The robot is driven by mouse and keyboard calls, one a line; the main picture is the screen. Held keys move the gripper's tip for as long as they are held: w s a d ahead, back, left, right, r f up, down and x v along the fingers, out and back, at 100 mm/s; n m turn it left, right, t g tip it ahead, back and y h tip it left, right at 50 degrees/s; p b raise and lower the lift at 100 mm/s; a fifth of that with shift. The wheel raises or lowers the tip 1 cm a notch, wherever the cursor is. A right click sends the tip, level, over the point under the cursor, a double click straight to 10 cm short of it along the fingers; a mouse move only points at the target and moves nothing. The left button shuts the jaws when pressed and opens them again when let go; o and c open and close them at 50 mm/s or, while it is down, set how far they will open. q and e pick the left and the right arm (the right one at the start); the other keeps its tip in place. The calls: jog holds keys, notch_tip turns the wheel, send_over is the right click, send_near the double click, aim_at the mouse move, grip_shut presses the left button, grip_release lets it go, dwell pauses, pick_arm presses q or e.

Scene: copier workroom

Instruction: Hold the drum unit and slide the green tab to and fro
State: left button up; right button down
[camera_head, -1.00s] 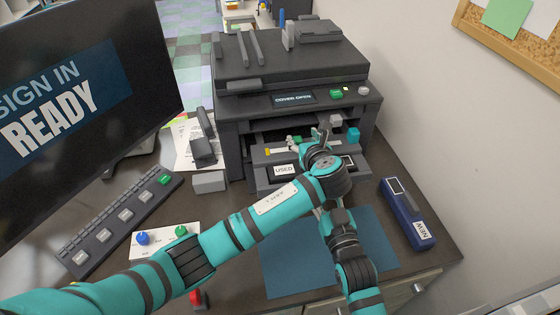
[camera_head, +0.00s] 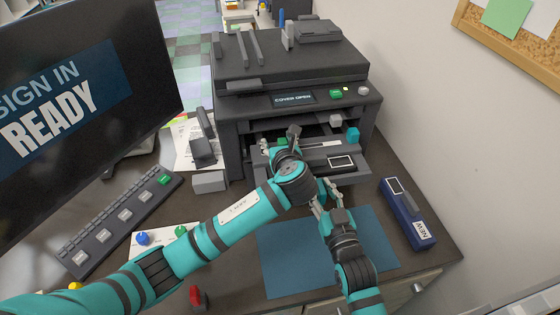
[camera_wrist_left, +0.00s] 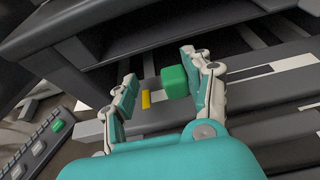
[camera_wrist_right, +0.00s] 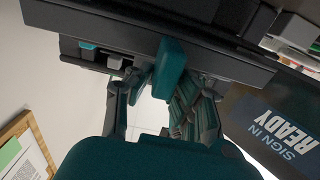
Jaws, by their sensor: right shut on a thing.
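The dark grey drum unit (camera_head: 330,166) lies in the open front of the copier. Its green tab (camera_wrist_left: 174,81) sits on a bar with a yellow mark (camera_wrist_left: 145,100) to its left and a white strip (camera_wrist_left: 285,66) to its right. My left gripper (camera_head: 279,140) is open over the tab; in the left wrist view its fingers (camera_wrist_left: 164,90) stand on either side of it, with a clear gap to the left finger. My right gripper (camera_head: 325,196) is shut on the drum unit's teal handle (camera_wrist_right: 171,68) at the front.
The copier (camera_head: 290,75) shows "COVER OPEN". A blue unit labelled "NEW" (camera_head: 408,210) lies on the right of the desk. A blue mat (camera_head: 285,262) lies in front. A monitor (camera_head: 90,90), keyboard (camera_head: 115,220) and knob panel (camera_head: 160,240) fill the left side.

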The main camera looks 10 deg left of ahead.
pick_arm(q)
jog(key=a+v, duration=0.1)
jog(key=v, duration=1.1)
jog(key=shift+s+a, duration=0.2)
jog(key=shift+r, duration=0.1)
